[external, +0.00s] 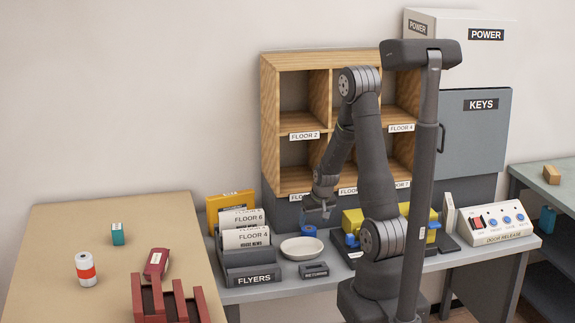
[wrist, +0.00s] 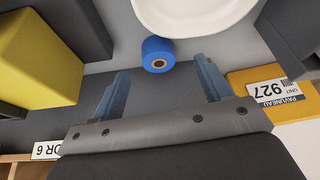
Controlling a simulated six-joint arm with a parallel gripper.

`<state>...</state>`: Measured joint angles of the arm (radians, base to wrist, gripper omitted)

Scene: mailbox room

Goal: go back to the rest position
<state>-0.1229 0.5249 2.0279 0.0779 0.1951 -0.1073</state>
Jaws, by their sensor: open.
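My gripper (external: 320,208) hangs above the back of the grey counter, in front of the wooden pigeonholes. In the wrist view my gripper (wrist: 163,90) has its two blue-grey fingers spread wide with nothing between them. A blue roll (wrist: 158,54) lies just beyond the fingertips, apart from them. It also shows in the external view as a small blue roll (external: 309,230) beside the white bowl (external: 302,248). The bowl (wrist: 190,14) shows at the top of the wrist view.
Wooden pigeonholes (external: 268,125) stand behind the arm. A flyers rack (external: 254,278) is at left, a yellow box (external: 352,221) behind my arm, and a door release panel (external: 497,222) at right. A tan table (external: 70,225) holds a can (external: 86,269) and a red rack (external: 170,305).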

